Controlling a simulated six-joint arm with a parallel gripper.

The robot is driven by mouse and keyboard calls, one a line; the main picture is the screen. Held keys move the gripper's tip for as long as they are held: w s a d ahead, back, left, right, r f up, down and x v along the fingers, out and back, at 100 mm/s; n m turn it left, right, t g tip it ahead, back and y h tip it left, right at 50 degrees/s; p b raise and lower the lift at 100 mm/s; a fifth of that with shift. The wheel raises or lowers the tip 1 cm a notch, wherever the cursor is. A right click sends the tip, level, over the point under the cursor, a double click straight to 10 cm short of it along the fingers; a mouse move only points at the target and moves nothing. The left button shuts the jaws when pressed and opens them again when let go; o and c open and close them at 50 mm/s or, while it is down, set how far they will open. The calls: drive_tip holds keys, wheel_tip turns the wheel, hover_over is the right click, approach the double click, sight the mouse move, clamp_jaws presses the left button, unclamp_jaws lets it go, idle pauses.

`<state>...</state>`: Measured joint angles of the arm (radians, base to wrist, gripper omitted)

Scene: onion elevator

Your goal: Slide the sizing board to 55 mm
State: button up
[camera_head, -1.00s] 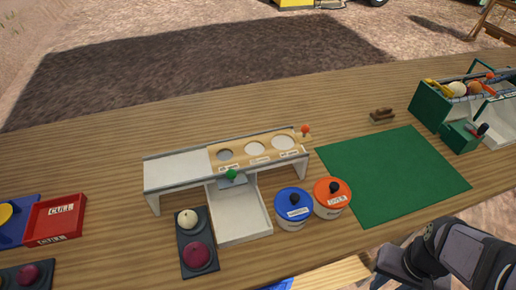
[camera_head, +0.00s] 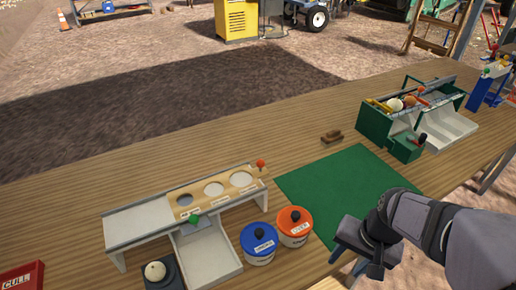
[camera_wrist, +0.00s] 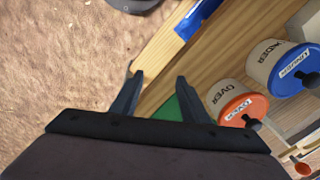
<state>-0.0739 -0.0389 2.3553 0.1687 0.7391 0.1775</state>
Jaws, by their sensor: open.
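The sizing board (camera_head: 182,204) is a tan wooden slide with several round holes, set in a pale raised frame (camera_head: 140,220) at the lower left of the head view. An orange knob (camera_head: 260,164) stands at its right end. A green knob (camera_head: 195,219) is at the frame's front edge. Labels on the board are too small to read. My gripper (camera_wrist: 156,92) is open and empty in the wrist view, its fingers over the table edge.
A blue-lidded pot (camera_head: 258,243) and an orange-lidded pot (camera_head: 294,226) stand right of the white chute (camera_head: 207,255). A green mat (camera_head: 345,190) lies clear beside them. A green crate (camera_head: 405,122) stands at the far right. A small brown block (camera_head: 332,137) lies behind the mat.

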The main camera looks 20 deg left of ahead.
drive_tip(key=w+a+r+m+y+p, duration=0.1)
drive_tip(key=w+a+r+m+p, duration=0.1)
drive_tip(key=w+a+r, duration=0.3)
drive_tip(key=n+t+b, duration=0.3)
drive_tip(key=n+b, duration=0.2)
drive_tip(key=n, duration=1.1)
approach(261, 162)
drive_tip(key=f, duration=0.2)
drive_tip(key=shift+w+x, duration=0.15)
drive_tip(key=shift+x, duration=1.7)
drive_tip(key=shift+w+x, duration=0.2)
drive_tip(key=shift+x, duration=1.7)
drive_tip(key=shift+a+r, duration=0.1)
drive_tip(key=shift+r, duration=0.1)
clamp_jaws()
drive_tip(key=shift+s, duration=0.1)
drive_tip(key=shift+a, duration=0.1)
